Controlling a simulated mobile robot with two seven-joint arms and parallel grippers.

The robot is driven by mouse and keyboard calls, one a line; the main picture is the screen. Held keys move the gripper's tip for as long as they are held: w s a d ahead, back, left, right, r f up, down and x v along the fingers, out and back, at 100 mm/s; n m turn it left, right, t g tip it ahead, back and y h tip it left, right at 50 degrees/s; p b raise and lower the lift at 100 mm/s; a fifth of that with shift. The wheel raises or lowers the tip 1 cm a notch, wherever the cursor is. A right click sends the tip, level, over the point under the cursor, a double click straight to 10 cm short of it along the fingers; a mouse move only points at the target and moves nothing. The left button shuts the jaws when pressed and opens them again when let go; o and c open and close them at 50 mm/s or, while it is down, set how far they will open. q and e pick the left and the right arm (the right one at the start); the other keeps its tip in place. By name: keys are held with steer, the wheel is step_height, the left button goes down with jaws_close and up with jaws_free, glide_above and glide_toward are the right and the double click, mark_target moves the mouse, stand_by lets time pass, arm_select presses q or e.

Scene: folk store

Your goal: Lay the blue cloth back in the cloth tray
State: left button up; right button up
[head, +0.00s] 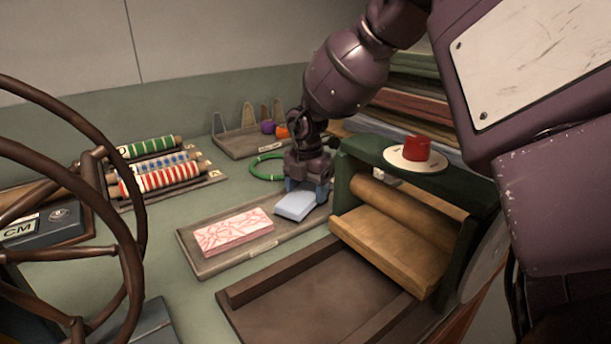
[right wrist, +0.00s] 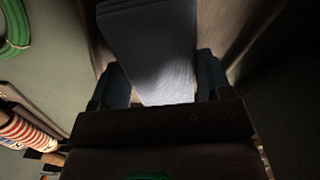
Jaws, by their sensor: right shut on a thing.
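The blue cloth (head: 295,206) is a folded light-blue block at the right end of the cloth tray (head: 205,266), a flat grey-brown tray. My right gripper (head: 308,190) is over the cloth from above, shut on it. In the right wrist view the cloth (right wrist: 152,50) lies between the two fingers (right wrist: 160,88). It is low, at the tray's surface; I cannot tell whether it rests fully on it. A folded pink-and-white patterned cloth (head: 233,231) lies in the left part of the tray. My left gripper is not in view.
A green ring (head: 266,167) lies behind. Patterned rolls (head: 160,180) lie at left, near a dark spoked wheel (head: 130,260). Green counter is clear left of the tray.

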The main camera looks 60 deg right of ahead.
mark_target(307, 191)
steer(key=shift+f, duration=0.7)
stand_by(0.6)
steer(key=o, duration=1.1)
steer(key=shift+c, duration=0.2)
step_height(307, 191, up, 11)
steer(key=p, duration=0.2)
